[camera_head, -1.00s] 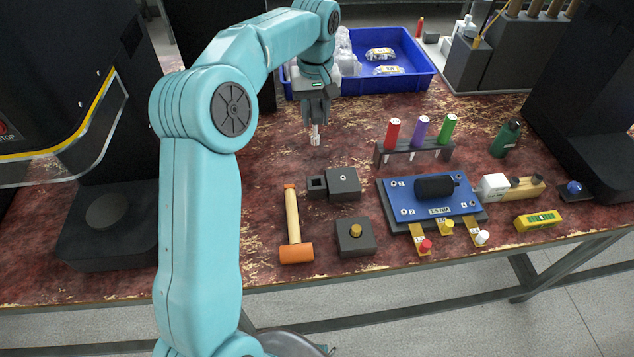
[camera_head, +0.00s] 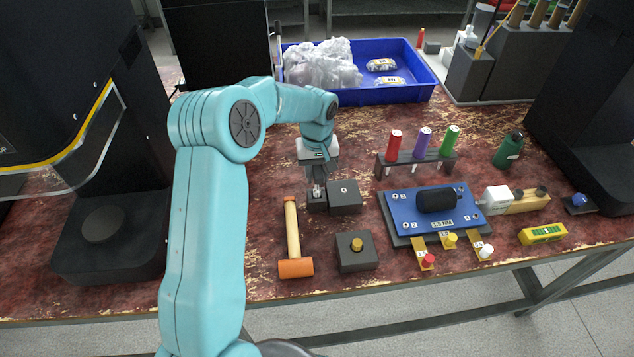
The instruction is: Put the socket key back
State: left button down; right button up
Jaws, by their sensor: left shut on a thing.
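My left gripper (camera_head: 317,173) comes down from above near the table's middle and is shut on the socket key (camera_head: 318,189), a small silver piece pointing down. The key's lower end is at the small dark holder block (camera_head: 317,203) with a square opening, attached to the left of a larger dark block (camera_head: 345,196). Whether the key's tip is inside the opening or just above it I cannot tell. The key's upper part is hidden by the gripper. My right gripper is not in view.
An orange-headed mallet (camera_head: 294,240) lies left of a dark block with a brass knob (camera_head: 355,253). A blue board (camera_head: 434,211) and a rack of coloured-handled tools (camera_head: 420,165) stand to the right. A blue bin (camera_head: 375,98) is behind.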

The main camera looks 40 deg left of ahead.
aim_at(316, 191)
pick_arm(q)
notch_tip(316, 191, down, 4)
jog(key=shift+s+a+r, duration=0.1)
jog(key=c, duration=0.8)
grip_release()
jog(key=shift+f, duration=0.25)
jog(key=shift+r, duration=0.1)
